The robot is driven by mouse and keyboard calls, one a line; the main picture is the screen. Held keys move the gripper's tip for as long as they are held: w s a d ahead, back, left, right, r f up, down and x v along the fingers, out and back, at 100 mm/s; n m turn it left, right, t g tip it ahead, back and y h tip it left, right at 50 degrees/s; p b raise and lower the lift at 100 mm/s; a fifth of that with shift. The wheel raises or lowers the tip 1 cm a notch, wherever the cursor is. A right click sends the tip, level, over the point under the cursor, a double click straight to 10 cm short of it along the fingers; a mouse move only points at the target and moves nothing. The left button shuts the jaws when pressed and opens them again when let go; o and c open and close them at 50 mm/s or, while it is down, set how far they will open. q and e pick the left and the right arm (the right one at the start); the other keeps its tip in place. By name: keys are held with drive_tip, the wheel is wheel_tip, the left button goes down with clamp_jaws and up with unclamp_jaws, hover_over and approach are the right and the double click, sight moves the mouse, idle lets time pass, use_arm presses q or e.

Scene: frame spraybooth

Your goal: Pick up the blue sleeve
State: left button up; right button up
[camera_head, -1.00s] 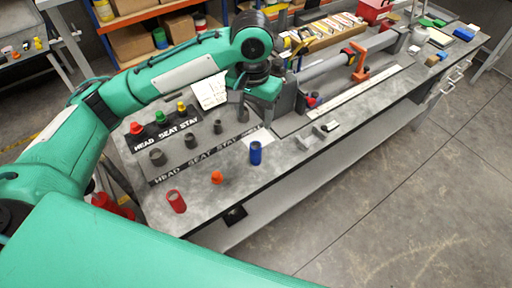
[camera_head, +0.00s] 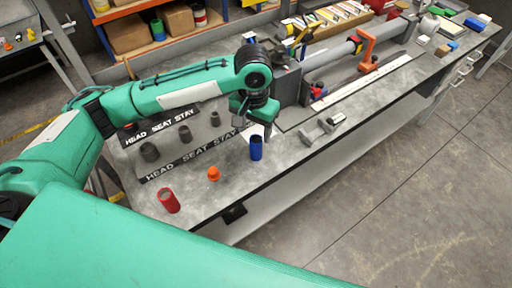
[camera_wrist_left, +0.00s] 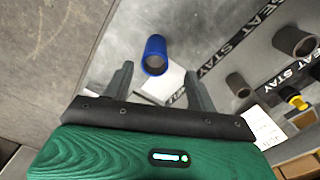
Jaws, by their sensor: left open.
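The blue sleeve (camera_head: 256,148) stands upright on the grey workbench (camera_head: 290,163), near its front edge. It also shows in the left wrist view (camera_wrist_left: 155,56), beyond the fingertips and roughly between them. My left gripper (camera_head: 254,122) is above and just behind the sleeve in the head view. In the left wrist view its two fingers (camera_wrist_left: 158,80) are spread apart with nothing between them. The gripper is apart from the sleeve. My right gripper is not in view.
A red sleeve (camera_head: 168,200) and an orange piece (camera_head: 213,174) stand left of the blue sleeve. Dark grey sleeves (camera_head: 149,152) stand behind, by the HEAD SEAT STAY strip (camera_head: 190,158). A grey metal bracket (camera_head: 318,130) lies to the right.

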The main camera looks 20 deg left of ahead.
sight(256, 143)
use_arm(q)
drive_tip(key=f, duration=0.3)
drive_tip(key=f+p, duration=0.1)
drive_tip(key=f, duration=0.1)
drive_tip(key=shift+s+d+f, duration=0.2)
drive_tip(key=shift+d+f, duration=0.1)
drive_tip(key=shift+f, duration=0.05)
drive_tip(key=c, duration=1.1)
